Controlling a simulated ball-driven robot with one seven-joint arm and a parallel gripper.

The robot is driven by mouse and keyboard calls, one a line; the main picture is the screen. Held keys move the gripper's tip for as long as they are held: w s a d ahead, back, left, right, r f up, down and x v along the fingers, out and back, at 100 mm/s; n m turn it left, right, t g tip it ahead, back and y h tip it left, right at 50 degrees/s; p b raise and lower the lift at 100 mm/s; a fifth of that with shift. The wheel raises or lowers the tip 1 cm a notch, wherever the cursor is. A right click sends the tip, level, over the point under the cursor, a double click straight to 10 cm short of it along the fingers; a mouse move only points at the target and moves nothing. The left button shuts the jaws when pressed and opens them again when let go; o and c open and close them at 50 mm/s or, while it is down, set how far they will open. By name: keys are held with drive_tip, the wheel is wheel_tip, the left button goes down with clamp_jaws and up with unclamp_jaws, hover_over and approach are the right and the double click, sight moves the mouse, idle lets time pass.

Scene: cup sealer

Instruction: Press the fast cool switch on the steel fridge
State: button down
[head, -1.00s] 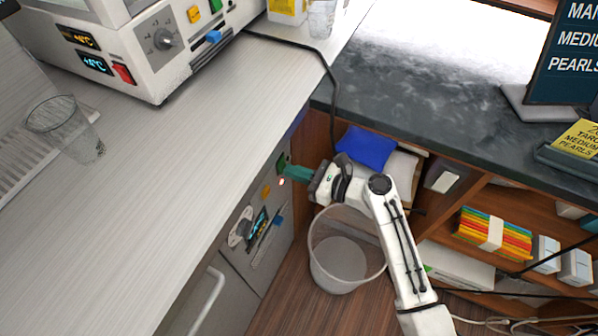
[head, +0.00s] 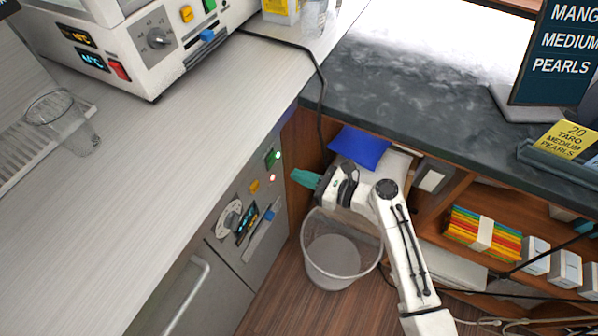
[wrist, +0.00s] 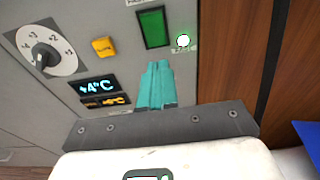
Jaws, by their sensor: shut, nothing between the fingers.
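The steel fridge's control panel (head: 240,225) is under the left counter. A green rectangular switch (head: 270,159) sits high on it and also shows in the wrist view (wrist: 152,27); its label is cut off there. A small light (head: 278,155) beside it glows green, and in the wrist view the light (wrist: 183,40) looks white with a green halo. My gripper (head: 296,176) is shut and empty, its teal fingertips pointing at the panel. In the head view they are a little apart from it, right of the switch. In the wrist view the fingertips (wrist: 155,66) appear just below the switch.
A clear bin (head: 340,250) stands below my arm. A blue packet (head: 359,147) lies behind my gripper.

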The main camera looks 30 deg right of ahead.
drive_tip(key=s+d+f, duration=0.1)
drive_tip(key=s+d, duration=0.4)
drive_tip(key=s, duration=0.2)
drive_tip(key=shift+f+b, duration=0.2)
drive_tip(key=shift+b, duration=0.15)
